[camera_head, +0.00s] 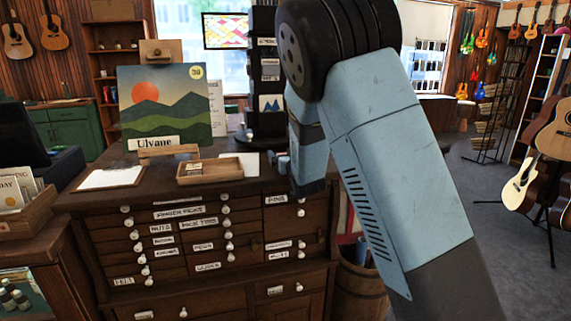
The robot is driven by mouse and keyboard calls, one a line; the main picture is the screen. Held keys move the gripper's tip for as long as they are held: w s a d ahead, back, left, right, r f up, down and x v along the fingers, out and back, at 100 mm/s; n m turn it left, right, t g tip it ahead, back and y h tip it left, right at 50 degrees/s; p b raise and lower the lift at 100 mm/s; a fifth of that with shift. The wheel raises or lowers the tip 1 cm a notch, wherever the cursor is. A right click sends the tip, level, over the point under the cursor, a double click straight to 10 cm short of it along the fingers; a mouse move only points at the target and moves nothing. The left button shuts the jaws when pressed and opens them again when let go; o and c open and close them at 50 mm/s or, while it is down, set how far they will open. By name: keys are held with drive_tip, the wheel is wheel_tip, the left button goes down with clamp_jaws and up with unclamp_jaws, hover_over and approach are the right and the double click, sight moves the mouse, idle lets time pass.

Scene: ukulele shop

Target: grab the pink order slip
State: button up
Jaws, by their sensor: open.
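I cannot make out a pink order slip in this view. A clipboard (111,178) with a white sheet lies on the left of the dark wooden drawer cabinet's top (235,196). My blue and black arm rises from the lower right, bends at a black joint at the top and comes down over the right of the cabinet. My gripper cannot be made out. The arm hides part of the cabinet top and whatever is behind it.
A small wooden tray (210,179) sits mid-cabinet, with a mountain picture (165,105) on an easel behind. A dark display rack (266,75) stands further back. A wooden barrel (361,284) is right of the cabinet. Guitars (521,183) stand at right; grey floor (470,220) is open between.

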drive_tip(key=shift+c, duration=0.2)
drive_tip(key=c, duration=0.7)
drive_tip(key=shift+r, duration=0.1)
drive_tip(key=shift+c, duration=0.2)
